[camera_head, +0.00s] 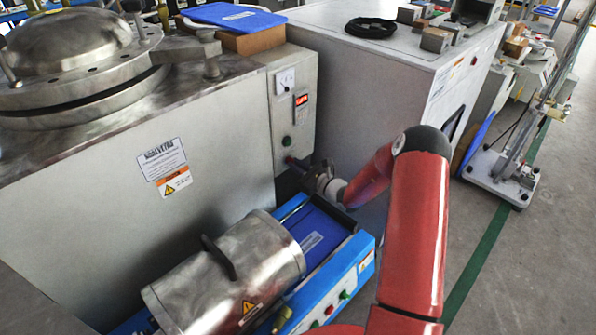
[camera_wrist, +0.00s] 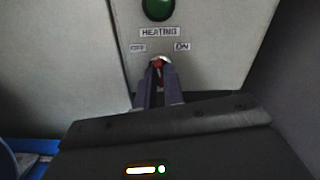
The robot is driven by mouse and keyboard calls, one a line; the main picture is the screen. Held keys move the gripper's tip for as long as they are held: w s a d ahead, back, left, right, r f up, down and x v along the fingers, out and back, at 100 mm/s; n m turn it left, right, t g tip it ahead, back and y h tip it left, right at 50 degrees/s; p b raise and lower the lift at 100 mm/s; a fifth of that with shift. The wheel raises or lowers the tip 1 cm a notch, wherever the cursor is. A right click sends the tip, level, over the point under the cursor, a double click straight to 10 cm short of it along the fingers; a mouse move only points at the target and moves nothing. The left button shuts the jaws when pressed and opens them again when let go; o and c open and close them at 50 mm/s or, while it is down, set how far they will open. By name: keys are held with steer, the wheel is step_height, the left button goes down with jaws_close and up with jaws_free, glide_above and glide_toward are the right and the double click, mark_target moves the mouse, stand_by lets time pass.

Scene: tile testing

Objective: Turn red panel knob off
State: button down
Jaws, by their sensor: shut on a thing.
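The red knob (camera_wrist: 158,64) is on the grey control panel (camera_wrist: 205,18), below a "HEATING" label (camera_wrist: 159,32). An "OFF" label (camera_wrist: 138,48) is at its upper left and an "ON" label (camera_wrist: 182,46) at its upper right. My gripper (camera_wrist: 158,76) is shut on the knob, its two fingers on either side of it. The fingers hide most of the knob, so I cannot tell which label it points to. In the head view, my gripper (camera_head: 293,161) meets the lower part of the panel (camera_head: 287,118), and the knob is hidden there.
A green round light (camera_wrist: 158,8) is above the labels. In the head view, a steel cylinder machine (camera_head: 235,270) on a blue base stands below my arm. A grey cabinet (camera_head: 360,85) stands close to the right of the panel. Open floor (camera_head: 520,260) is at the right.

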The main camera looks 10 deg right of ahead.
steer(key=shift+f+n+b, duration=0.1)
steer(key=shift+n+b, duration=1.35)
steer(key=shift+n, duration=0.55)
steer(key=c, duration=1.5)
jaws_free()
steer(key=shift+s, duration=0.1)
steer(key=v, duration=0.7)
steer(key=shift+s+d, duration=0.2)
steer(key=shift+s, duration=0.1)
